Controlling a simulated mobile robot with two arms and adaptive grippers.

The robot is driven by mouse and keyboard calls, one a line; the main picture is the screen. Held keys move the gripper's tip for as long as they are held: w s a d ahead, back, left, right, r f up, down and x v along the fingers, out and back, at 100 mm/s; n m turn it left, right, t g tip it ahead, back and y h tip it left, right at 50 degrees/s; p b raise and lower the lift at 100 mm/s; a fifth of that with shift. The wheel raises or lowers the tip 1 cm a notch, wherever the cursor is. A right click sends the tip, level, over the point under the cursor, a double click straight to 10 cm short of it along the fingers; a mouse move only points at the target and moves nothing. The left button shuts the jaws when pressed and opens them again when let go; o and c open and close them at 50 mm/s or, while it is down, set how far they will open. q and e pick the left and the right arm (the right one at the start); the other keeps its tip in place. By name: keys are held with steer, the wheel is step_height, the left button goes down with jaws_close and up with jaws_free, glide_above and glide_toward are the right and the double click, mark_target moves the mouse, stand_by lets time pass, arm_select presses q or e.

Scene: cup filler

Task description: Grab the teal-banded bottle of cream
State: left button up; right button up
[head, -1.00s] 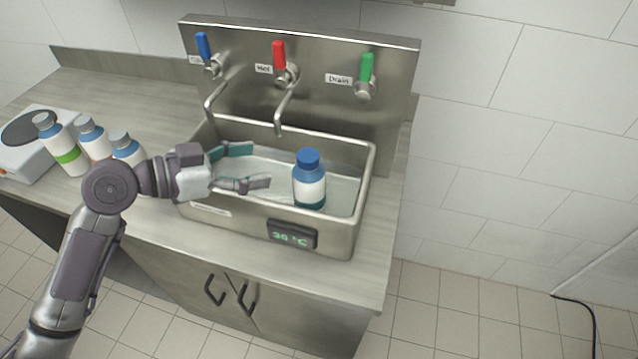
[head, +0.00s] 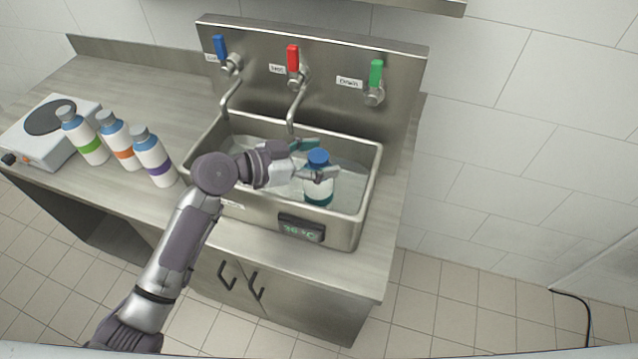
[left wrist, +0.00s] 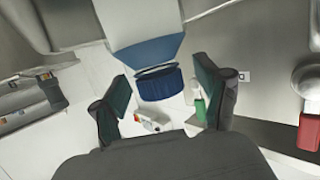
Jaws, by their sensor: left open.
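The teal-banded bottle (head: 319,190) stands upright in the sink basin, white with a blue cap and a teal band low down. In the left wrist view the blue cap (left wrist: 160,84) lies between the two open fingers (left wrist: 162,78), with gaps visible on both sides. The near finger hides part of the bottle in the head view. My right gripper is not in view.
The metal sink basin (head: 371,190) has a temperature display (head: 301,229) on its front. Two spouts and blue, red and green taps (head: 376,73) stand behind. Green-, orange- (head: 120,140) and purple-banded bottles stand left, beside a hot plate (head: 70,140).

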arm_select(q)
steer(key=shift+a, duration=0.15)
jaws_close()
steer(key=shift+r, duration=0.15)
stand_by(0.4)
